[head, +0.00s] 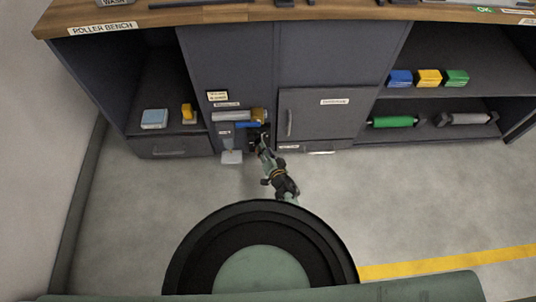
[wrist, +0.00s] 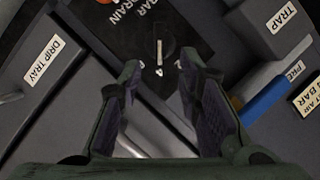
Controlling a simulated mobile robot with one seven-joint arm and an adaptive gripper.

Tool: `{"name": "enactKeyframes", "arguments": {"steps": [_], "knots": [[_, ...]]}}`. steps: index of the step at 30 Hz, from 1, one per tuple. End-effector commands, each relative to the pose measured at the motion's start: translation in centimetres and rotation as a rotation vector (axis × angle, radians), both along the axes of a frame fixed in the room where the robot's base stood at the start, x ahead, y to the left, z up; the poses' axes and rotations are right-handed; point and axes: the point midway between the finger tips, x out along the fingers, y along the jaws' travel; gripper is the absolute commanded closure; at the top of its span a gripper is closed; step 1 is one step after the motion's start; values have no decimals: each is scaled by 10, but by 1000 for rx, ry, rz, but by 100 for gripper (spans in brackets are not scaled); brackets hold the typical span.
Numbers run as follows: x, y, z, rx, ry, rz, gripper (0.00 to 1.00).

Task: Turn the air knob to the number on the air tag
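In the wrist view a dark knob (wrist: 160,47) with a pale pointer line sits on a black panel (wrist: 195,35). Small white marks lie around its lower side; their numbers are not readable. I take it to be the air knob, but no air label shows on it. My gripper (wrist: 160,88) is open and empty, its two fingers apart just below the knob in the picture. In the head view my gripper (head: 264,146) is at the cabinet front and hides the knob. A small cream tag (head: 217,96) is on the cabinet; its text is too small to read.
The wrist view shows a block labelled DRIP TRAY (wrist: 42,62) at left, one labelled TRAP (wrist: 275,25) at right, and a blue bar (wrist: 266,100). A grey tray (head: 231,157) juts out low. The floor (head: 400,205) at right is clear.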

Motion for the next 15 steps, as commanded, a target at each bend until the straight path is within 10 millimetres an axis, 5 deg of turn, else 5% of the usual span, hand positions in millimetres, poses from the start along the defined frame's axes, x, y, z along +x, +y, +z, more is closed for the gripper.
{"name": "enactKeyframes", "arguments": {"steps": [15], "knots": [[-22,-7,6,1,-1,-2,68]]}}
